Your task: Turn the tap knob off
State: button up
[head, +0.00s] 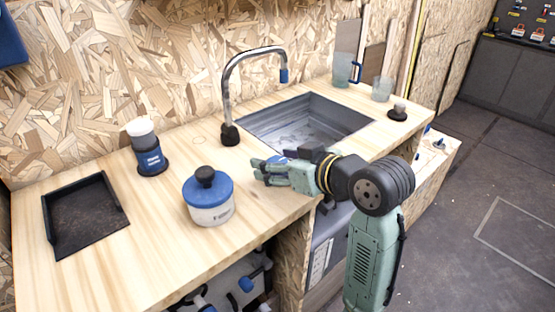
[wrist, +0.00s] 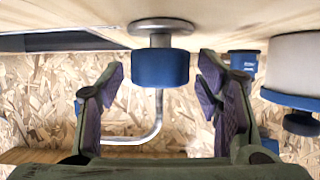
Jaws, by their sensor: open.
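The tap knob (wrist: 160,68) is a blue cylinder on a grey metal stem, centred in the wrist view, where the scene appears upside down. A small blue part of the knob (head: 278,159) shows beside my fingers in the head view. My gripper (wrist: 163,74) is open, with one finger on each side of the knob and a visible gap to both. In the head view my gripper (head: 260,172) is low over the counter near the sink's front left. The chrome tap (head: 226,90) with a blue nozzle arches over the sink and shows behind the knob in the wrist view.
A white jar with a blue lid (head: 208,188) stands left of my gripper. A blue and white container (head: 149,160) and a black tray (head: 83,215) are further left. The sink (head: 318,118) is behind my gripper, with clear cups (head: 382,89) beyond.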

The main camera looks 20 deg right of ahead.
jog(key=c, duration=1.2)
